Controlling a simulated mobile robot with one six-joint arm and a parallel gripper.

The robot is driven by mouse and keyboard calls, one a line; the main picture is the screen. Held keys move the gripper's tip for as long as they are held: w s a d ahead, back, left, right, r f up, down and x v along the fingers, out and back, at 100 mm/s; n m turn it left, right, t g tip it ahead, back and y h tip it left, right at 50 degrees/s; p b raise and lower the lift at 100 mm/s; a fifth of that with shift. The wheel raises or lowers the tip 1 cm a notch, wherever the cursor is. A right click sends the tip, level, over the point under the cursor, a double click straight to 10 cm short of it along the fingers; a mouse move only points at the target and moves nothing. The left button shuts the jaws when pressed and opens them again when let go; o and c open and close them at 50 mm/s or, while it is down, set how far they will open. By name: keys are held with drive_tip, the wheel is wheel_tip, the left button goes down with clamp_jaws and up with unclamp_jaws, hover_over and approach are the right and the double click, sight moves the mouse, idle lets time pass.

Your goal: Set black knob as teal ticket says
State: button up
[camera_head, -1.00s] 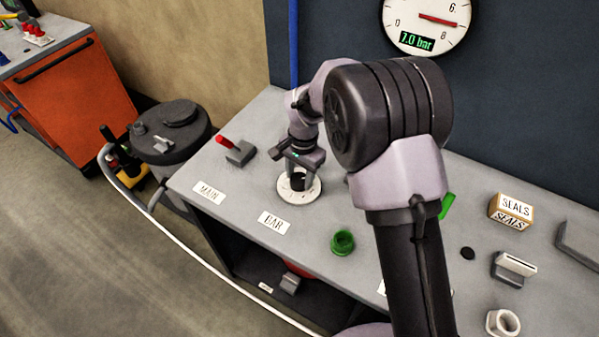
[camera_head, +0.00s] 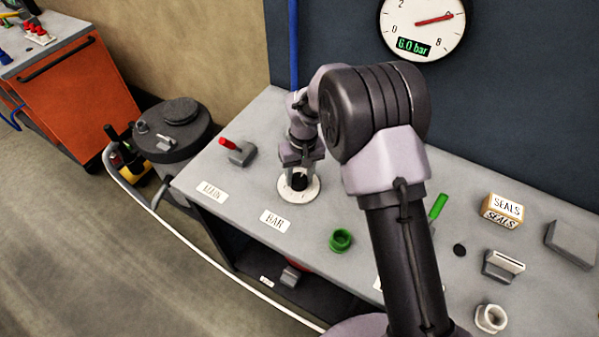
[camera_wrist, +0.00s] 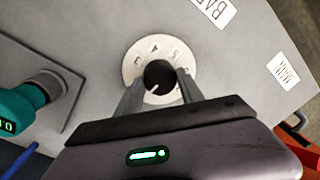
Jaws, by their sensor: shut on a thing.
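The black knob (camera_head: 299,181) stands at the middle of a round white dial plate (camera_head: 286,191) on the grey bench, behind the BAR label (camera_head: 275,221). My gripper (camera_head: 300,176) points down over the dial, its fingers on either side of the knob. In the wrist view, the gripper (camera_wrist: 160,90) is shut on the black knob (camera_wrist: 157,73). The wall gauge (camera_head: 421,25) shows 6.0 bar. I see no teal ticket.
A red-handled lever (camera_head: 228,144) stands left of the dial. A green ring (camera_head: 341,240) and SEALS box (camera_head: 505,210) lie to the right. A teal fitting with a display (camera_wrist: 22,106) stands beside the dial in the wrist view. A white hose (camera_head: 205,257) runs in front.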

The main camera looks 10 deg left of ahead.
sight(297, 175)
drive_tip(key=n+p, duration=0.1)
drive_tip(key=n, duration=0.3)
drive_tip(key=shift+r+n, duration=0.1)
drive_tip(key=shift+n, duration=0.2)
drive_tip(key=n+p, duration=0.2)
drive_tip(key=n, duration=0.3)
drive_tip(key=shift+a, duration=0.1)
drive_tip(key=n+p, duration=0.1)
drive_tip(key=n, duration=0.4)
drive_tip(key=shift+n+h+p, duration=0.35)
drive_tip(key=shift+n+h, duration=0.05)
drive_tip(key=shift+n+p, duration=0.5)
drive_tip(key=shift+n, duration=1.4)
drive_tip(key=o, duration=1.4)
drive_tip(key=shift+c, duration=0.2)
wheel_tip(297, 175, up, 17)
drive_tip(key=p, duration=0.3)
drive_tip(key=shift+w+a+r, duration=0.15)
drive_tip(key=shift+w+a, duration=0.25)
drive_tip(key=shift+w, duration=0.05)
